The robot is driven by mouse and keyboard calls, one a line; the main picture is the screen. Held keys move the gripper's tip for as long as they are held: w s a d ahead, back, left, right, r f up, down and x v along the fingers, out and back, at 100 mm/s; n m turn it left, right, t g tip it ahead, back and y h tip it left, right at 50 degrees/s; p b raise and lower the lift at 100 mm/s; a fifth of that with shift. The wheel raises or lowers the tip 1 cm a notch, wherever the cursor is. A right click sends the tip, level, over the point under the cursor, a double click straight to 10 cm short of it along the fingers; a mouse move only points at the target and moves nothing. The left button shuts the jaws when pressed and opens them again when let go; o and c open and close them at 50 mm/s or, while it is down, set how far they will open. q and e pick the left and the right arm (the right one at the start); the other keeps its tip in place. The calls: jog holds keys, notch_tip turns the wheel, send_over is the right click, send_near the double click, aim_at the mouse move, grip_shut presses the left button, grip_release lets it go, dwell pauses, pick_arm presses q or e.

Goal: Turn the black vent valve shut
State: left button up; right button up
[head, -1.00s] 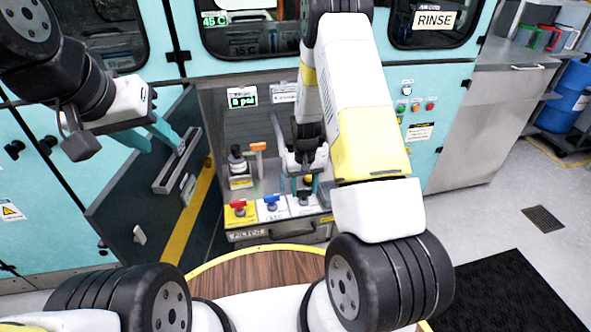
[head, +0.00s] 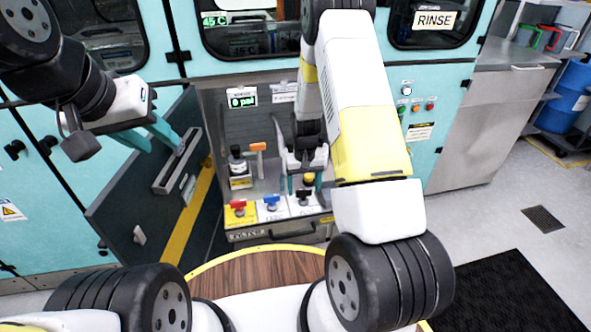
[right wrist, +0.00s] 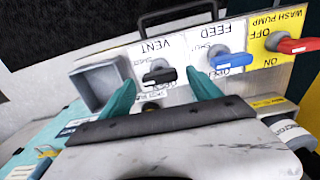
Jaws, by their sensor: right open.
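The black vent valve (head: 304,195) is on a white panel marked VENT, at the right end of a row of valves in the head view. In the right wrist view its black handle (right wrist: 160,76) lies roughly crosswise, between and just beyond my teal fingertips. My right gripper (head: 304,185) is open and empty above the valve; its fingers (right wrist: 163,92) stand apart on either side of the handle. I cannot tell whether either finger touches it. My left gripper (head: 160,140) has its fingers apart beside the grey bar on the open door.
The blue feed valve (right wrist: 233,60) sits close beside the vent valve, with the red wash pump valve (right wrist: 298,45) beyond it. A bottle (head: 238,165) and an orange-handled fitting (head: 258,150) stand behind the valve row. The open door (head: 140,205) is at the left.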

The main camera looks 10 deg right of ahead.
aim_at(304, 190)
notch_tip(304, 190, up, 7)
jog(key=shift+f, duration=0.1)
dwell(0.5)
jog(key=s+a+r+t+y, duration=0.1)
jog(key=s+r, duration=0.3)
jog(key=r, duration=0.7)
jog(key=s+r+t, duration=0.2)
jog(key=s+r, duration=0.1)
jog(key=r, duration=0.8)
jog(key=s+r+t, duration=0.1)
jog(key=s+r, duration=0.4)
jog(key=s, duration=0.3)
jog(key=s+a+r+t+y, duration=0.1)
jog(key=s+r+t, duration=0.1)
jog(key=s+r, duration=0.3)
jog(key=s, duration=0.3)
jog(key=shift+s+r, duration=0.15)
jog(key=shift+s, duration=0.25)
jog(key=shift+a, duration=0.1)
